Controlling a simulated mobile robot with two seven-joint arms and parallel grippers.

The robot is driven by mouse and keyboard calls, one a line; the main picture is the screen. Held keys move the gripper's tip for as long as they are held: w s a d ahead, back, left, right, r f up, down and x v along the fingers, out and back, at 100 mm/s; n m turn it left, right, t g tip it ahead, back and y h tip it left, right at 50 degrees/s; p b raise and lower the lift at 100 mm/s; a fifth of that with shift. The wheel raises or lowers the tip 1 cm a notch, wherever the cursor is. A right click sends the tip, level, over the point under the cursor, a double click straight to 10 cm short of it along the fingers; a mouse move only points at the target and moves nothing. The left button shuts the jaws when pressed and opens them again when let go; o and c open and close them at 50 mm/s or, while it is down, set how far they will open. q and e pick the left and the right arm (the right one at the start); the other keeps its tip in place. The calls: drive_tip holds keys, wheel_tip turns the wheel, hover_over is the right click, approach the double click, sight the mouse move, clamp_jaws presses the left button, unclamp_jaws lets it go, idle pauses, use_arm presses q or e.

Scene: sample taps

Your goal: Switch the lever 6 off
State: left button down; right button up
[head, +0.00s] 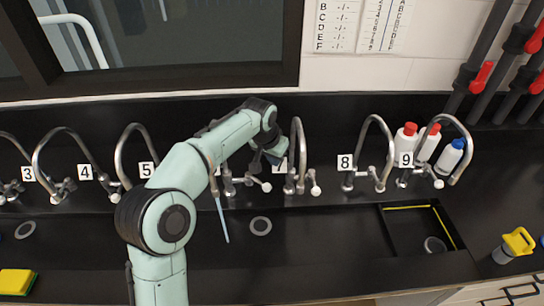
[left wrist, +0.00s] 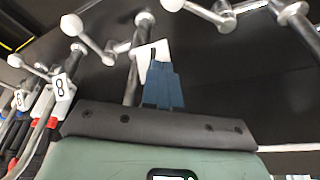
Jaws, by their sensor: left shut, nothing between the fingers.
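Tap 6 (head: 229,188) stands behind my left arm, which hides its label and much of its spout. A thin pale-blue stream (head: 222,220) falls below it into the sink. Its lever (head: 265,187) has a white ball end and points right, toward tap 7. In the left wrist view a white ball-ended lever, apparently lever 6 (left wrist: 173,5), is at the top edge. My left gripper (head: 273,157) is shut and empty, above and behind that lever, in front of the partly hidden label 7. Its blue fingers (left wrist: 162,85) show no contact with the lever. My right gripper is not in view.
Tap 7 (head: 290,185) stands close on the right, its lever ball (head: 316,190) beside it. Tap 5 (head: 124,160) is left of my arm. Taps 8 (head: 348,183) and 9 (head: 403,180) and several bottles (head: 405,138) are farther right. The sink front is clear.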

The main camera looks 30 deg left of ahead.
sight(258, 181)
use_arm(q)
wheel_tip(258, 181, down, 6)
drive_tip(key=s+b, duration=0.1)
drive_tip(key=s, duration=0.1)
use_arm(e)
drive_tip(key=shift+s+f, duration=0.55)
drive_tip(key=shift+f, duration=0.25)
use_arm(q)
drive_tip(key=shift+s+a, duration=0.15)
drive_tip(key=shift+s, duration=0.05)
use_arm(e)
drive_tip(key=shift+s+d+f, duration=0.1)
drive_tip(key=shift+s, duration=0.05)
